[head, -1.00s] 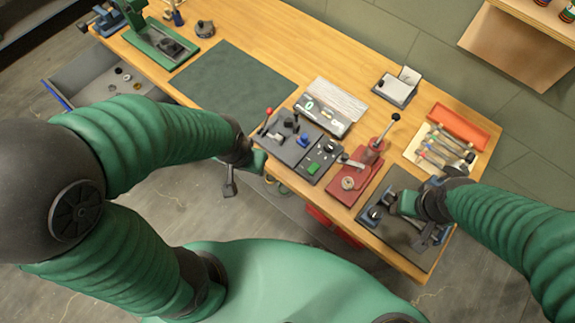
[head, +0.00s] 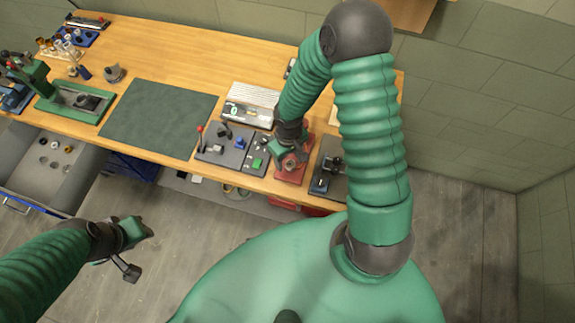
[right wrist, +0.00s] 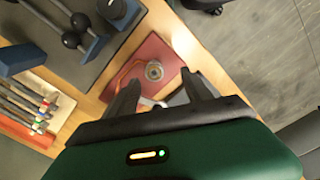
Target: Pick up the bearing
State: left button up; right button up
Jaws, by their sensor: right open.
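A small round ring-like part, which looks like the bearing (right wrist: 154,70), sits on the red base plate (right wrist: 158,50) in the right wrist view. It also shows small in the head view (head: 289,163). My right gripper (right wrist: 161,90) is open, with its two dark fingers pointing toward the plate and the round part showing between and beyond their tips. In the head view my right gripper (head: 287,152) is over the red fixture and hides part of it. My left gripper (head: 132,252) hangs over the floor in front of the bench; its jaw gap is unclear.
The wooden bench (head: 180,50) bears a green mat (head: 158,112), a grey fixture with a red-knobbed lever (head: 215,145) and a green press (head: 75,100). An open drawer (head: 45,180) holds several small round parts. Dark fixtures stand close beside the red plate.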

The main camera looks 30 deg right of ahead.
aim_at(291, 164)
jog(key=f, duration=0.1)
jog(key=d+f, duration=0.1)
jog(key=f, duration=0.1)
jog(key=d+f, duration=0.1)
jog(key=f, duration=0.1)
jog(key=shift+w+d+p, duration=0.15)
jog(key=shift+w+p, duration=0.2)
jog(key=shift+w+f, duration=0.1)
jog(key=shift+f, duration=0.15)
jog(key=shift+a+r, duration=0.15)
jog(key=shift+a, duration=0.4)
jog(key=shift+a+r, duration=0.15)
jog(key=shift+a, duration=0.3)
jog(key=c, duration=0.4)
jog(key=shift+c, duration=1.3)
jog(key=shift+d, duration=0.15)
jog(key=shift+c, duration=1.2)
jog(key=shift+d, duration=0.4)
grip_shut()
jog(key=shift+s+d, duration=0.1)
jog(key=shift+s, duration=0.1)
pick_arm(q)
jog(key=shift+w+d+r, duration=0.1)
jog(key=shift+d+r, duration=0.35)
jog(key=shift+d, duration=0.3)
pick_arm(e)
jog(key=shift+f, duration=0.2)
